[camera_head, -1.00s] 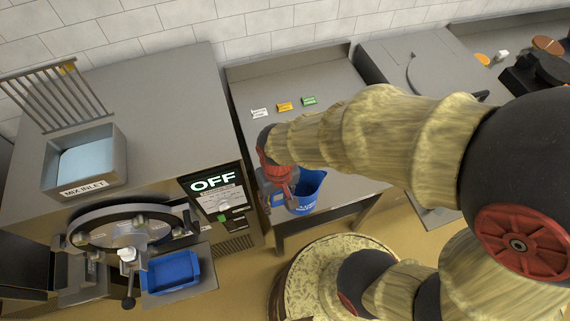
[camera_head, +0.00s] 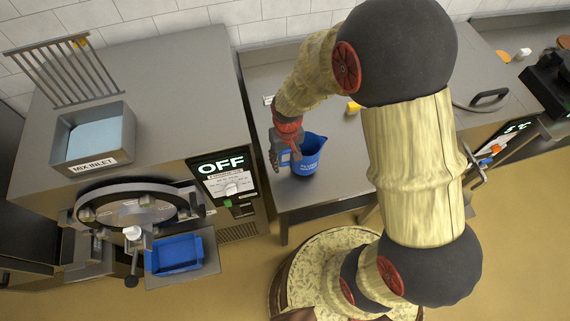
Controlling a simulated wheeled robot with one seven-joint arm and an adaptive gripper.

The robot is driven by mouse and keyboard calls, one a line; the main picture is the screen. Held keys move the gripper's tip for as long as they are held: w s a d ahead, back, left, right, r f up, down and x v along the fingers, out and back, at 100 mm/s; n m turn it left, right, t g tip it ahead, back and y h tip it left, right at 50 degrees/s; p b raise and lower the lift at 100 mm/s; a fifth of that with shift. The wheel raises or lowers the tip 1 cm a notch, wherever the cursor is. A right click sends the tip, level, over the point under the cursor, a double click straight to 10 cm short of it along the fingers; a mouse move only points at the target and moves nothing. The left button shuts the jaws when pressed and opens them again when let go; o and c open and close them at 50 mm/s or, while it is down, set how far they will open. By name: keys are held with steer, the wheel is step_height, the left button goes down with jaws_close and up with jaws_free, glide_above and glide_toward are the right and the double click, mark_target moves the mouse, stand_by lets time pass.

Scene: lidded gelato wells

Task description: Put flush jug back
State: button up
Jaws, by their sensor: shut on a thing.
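The blue flush jug (camera_head: 309,157) is upright at the left part of the steel counter (camera_head: 332,191), with white lettering on its side. My gripper (camera_head: 281,160) is on the jug's left side, shut on it, seemingly at the handle, which the fingers mostly hide. The jug's base appears at or just over the counter top; I cannot tell whether it touches.
The machine with the OFF screen (camera_head: 221,175) stands close on the left. Its mix inlet (camera_head: 94,140) is on top, and a blue tray (camera_head: 174,255) sits under its front. A yellow packet (camera_head: 353,107) lies behind the jug. My arm covers much of the counter's right.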

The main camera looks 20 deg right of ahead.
mark_target(285, 165)
steer(key=shift+f, duration=1.5)
steer(key=shift+f+b, duration=0.2)
steer(key=shift+b, duration=0.1)
steer(key=o, duration=1.4)
